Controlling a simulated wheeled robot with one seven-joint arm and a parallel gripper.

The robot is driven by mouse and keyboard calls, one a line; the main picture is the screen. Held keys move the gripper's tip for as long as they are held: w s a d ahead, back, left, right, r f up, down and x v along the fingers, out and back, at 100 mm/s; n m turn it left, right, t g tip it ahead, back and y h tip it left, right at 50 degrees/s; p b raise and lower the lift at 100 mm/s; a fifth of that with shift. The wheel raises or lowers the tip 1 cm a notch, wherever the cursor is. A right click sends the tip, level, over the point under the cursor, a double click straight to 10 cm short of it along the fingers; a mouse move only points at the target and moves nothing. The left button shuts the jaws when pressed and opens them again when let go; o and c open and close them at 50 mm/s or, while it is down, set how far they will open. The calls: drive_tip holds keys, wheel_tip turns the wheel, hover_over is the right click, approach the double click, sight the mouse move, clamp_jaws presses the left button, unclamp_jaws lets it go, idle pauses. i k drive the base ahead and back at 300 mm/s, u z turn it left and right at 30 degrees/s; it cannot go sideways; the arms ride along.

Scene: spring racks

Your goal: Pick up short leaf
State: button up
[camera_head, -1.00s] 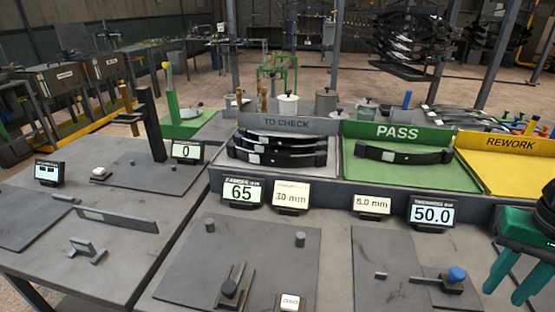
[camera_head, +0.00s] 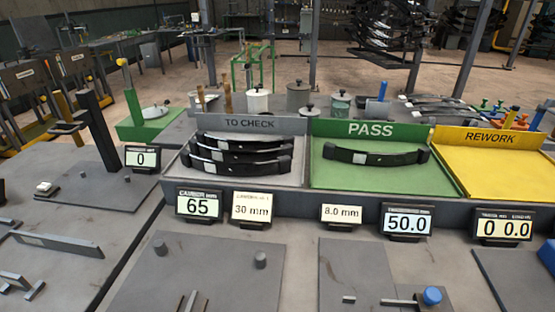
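Several dark curved leaves (camera_head: 240,143) lie stacked in the grey TO CHECK tray (camera_head: 291,180), each with a pale label near the middle. Their lengths look close, and I cannot tell which is the short leaf. Another dark leaf (camera_head: 390,158) with a pale label lies alone in the green PASS tray (camera_head: 330,181).
The yellow REWORK tray (camera_head: 490,170) is empty at the right. Small displays, such as the one reading 65 (camera_head: 200,205), stand along the trays' front. Flat plates with pegs and a blue knob (camera_head: 432,296) lie nearer. A dark post (camera_head: 98,130) rises at the left.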

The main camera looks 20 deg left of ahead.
sight(282, 165)
drive_tip(key=z, duration=0.05)
drive_tip(key=k, duration=1.7)
drive_tip(key=u, duration=0.95)
drive_tip(key=i, duration=1.65)
drive_tip(key=z, duration=0.05)
